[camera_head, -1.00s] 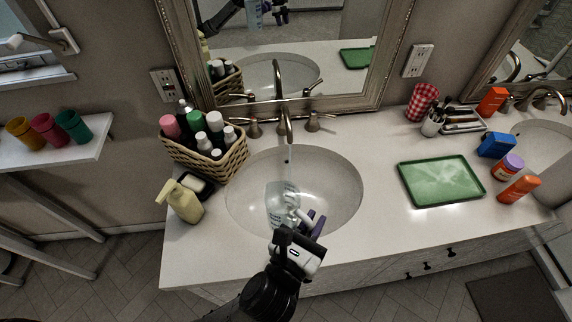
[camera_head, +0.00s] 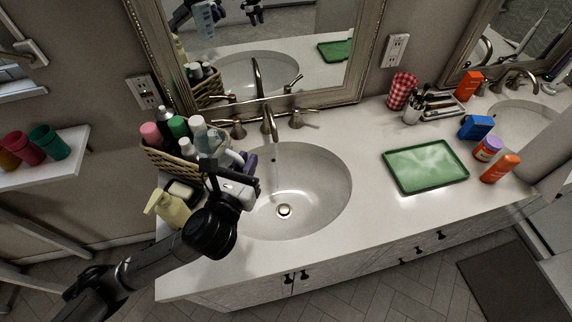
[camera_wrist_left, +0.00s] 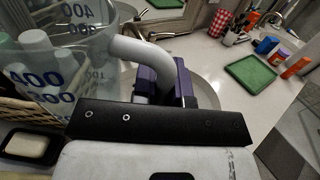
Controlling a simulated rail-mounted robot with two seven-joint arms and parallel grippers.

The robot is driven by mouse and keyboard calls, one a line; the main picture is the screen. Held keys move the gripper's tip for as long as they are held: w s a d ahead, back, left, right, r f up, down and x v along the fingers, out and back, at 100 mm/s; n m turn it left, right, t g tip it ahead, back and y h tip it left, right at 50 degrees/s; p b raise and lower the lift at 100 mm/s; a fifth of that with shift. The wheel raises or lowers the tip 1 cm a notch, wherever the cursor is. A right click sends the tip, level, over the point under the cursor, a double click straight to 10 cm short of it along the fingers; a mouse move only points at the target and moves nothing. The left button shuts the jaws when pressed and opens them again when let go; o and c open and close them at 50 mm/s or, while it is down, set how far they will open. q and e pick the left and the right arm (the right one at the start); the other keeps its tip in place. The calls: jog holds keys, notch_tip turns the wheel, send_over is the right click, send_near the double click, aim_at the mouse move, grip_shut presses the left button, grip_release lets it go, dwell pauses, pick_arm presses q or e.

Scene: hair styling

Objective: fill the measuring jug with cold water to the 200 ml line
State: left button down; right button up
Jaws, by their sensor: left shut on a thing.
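The clear measuring jug (camera_wrist_left: 78,50) fills the left of the left wrist view, with blue 400 marks on its wall. Its pale handle (camera_wrist_left: 155,52) lies between the purple fingers of my left gripper (camera_wrist_left: 165,88), which is shut on it. In the head view the jug (camera_head: 224,156) is hard to make out beside the basket, and my left gripper (camera_head: 245,162) is left of the basin. The water level in the jug cannot be read. The sink basin (camera_head: 315,185) is clear under the tap (camera_head: 269,122); a faint pale streak shows below the spout.
A wicker basket (camera_head: 165,160) of bottles, a soap dish (camera_head: 183,192) and a cream pump bottle (camera_head: 168,208) crowd the left of the sink. A green tray (camera_head: 425,166) lies right of it. Counter between basin and tray is free. The mirror (camera_head: 300,70) reflects my arms.

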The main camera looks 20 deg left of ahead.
dwell(0.3)
pick_arm(q)
jog(key=shift+w+a+p, duration=0.3)
jog(key=shift+w+a, duration=0.4)
jog(key=shift+a, duration=0.05)
dwell(7.0)
